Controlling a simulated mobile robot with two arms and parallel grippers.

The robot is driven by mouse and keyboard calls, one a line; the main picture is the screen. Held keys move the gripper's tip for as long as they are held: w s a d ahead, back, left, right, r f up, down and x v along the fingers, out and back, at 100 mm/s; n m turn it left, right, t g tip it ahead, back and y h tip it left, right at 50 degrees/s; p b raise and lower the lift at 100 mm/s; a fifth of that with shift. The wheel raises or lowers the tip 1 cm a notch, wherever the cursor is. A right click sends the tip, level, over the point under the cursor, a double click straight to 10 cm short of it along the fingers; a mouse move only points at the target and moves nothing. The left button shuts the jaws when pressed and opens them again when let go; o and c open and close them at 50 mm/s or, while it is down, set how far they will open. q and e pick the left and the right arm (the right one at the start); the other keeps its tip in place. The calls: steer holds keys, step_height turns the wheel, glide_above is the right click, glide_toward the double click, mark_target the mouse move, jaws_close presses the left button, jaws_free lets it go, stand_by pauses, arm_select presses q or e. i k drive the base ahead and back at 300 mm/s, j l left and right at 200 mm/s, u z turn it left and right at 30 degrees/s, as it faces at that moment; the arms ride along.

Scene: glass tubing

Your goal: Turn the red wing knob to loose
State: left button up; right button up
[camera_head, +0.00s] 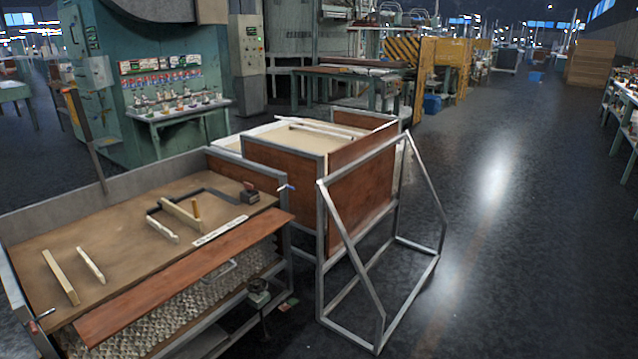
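I cannot pick out a red wing knob for certain. A row of small red parts (165,78) shows on the front of the teal machine at the back left, too small to tell their shape. A small red-tipped piece (34,327) sticks out at the near left corner of the workbench. A dark block with a reddish part (250,193) sits at the bench's right end. Neither of my grippers is in view.
The workbench (110,222) with pale wooden strips (60,276) fills the lower left. A grey metal frame (382,347) stands right of it, beside a brown-panelled cart (285,178). Open dark floor (500,260) lies to the right. Shelving (622,125) lines the right edge.

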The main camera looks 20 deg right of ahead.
mark_target(249, 187)
steer(key=z, duration=0.15)
steer(key=i+l+z, duration=0.1)
steer(key=i, duration=0.45)
steer(key=i+l, duration=0.25)
steer(key=i, duration=0.35)
steer(key=l+z, duration=0.05)
